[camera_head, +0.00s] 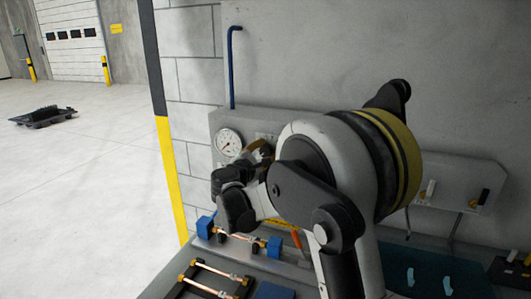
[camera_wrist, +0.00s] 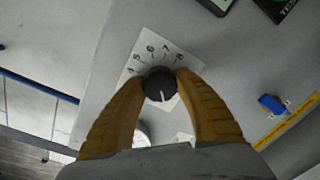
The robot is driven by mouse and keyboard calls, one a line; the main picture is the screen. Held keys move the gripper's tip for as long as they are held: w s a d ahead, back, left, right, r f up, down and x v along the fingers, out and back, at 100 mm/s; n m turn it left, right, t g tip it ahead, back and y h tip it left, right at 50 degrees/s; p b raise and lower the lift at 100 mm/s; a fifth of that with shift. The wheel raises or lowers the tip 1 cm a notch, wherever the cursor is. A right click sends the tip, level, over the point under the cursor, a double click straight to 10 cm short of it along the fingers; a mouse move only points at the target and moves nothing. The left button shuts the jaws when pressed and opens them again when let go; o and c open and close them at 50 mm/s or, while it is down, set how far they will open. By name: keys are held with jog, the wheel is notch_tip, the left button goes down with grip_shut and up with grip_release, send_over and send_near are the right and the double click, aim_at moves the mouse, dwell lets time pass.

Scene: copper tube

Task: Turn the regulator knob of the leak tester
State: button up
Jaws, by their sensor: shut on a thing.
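The regulator knob (camera_wrist: 160,84) is a dark round knob with a white pointer line, in the middle of the wrist view. A white scale plate (camera_wrist: 146,56) with printed numbers sits behind it on the grey leak tester panel (camera_wrist: 235,65). My gripper (camera_wrist: 161,88) has its two yellow fingers closed on the knob, one on each side. In the head view my arm hides the knob and most of the panel. The leak tester (camera_head: 222,120) stands against the wall there, with a round pressure gauge (camera_head: 229,142) at its left.
A blue pipe (camera_head: 232,70) rises from the tester along the wall. Copper tubes (camera_head: 215,271) with brass ends lie in a fixture on the bench below. A blue clamp block (camera_head: 205,226) stands beside them. Open floor (camera_head: 80,200) lies to the left.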

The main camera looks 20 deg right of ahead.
jog(key=shift+n, duration=0.5)
jog(key=o, duration=1.2)
jog(key=v, duration=1.2)
